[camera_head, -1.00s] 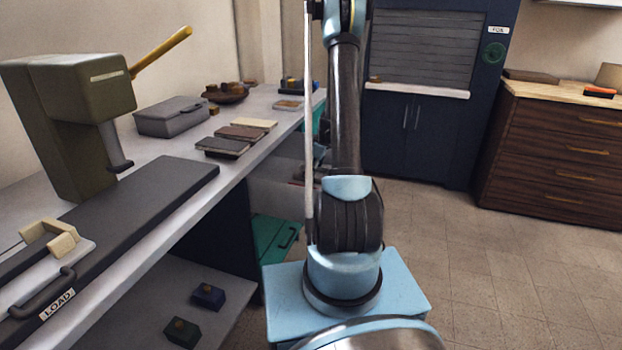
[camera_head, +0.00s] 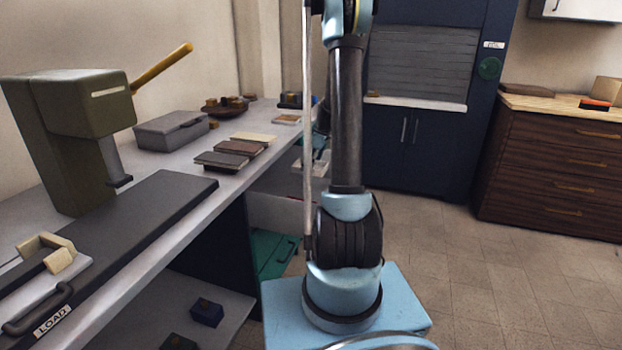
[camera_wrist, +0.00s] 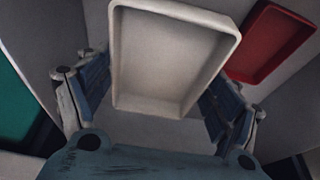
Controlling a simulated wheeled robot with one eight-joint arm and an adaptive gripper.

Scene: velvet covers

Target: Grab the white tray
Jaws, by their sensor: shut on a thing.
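The white tray (camera_wrist: 170,58) is a shallow, rectangular, empty tray with a raised rim, in the upper middle of the wrist view. My gripper (camera_wrist: 160,88) has its two blue fingers on either side of the tray, shut on it by its sides. In the head view my arm stands in the middle, and the gripper is not clearly seen there.
A red tray (camera_wrist: 268,42) lies close to the right of the white tray. A long bench (camera_head: 205,215) runs along the left, with a press (camera_head: 75,135), a grey case (camera_head: 172,130) and several flat samples. Bare floor (camera_head: 500,275) is open to the right.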

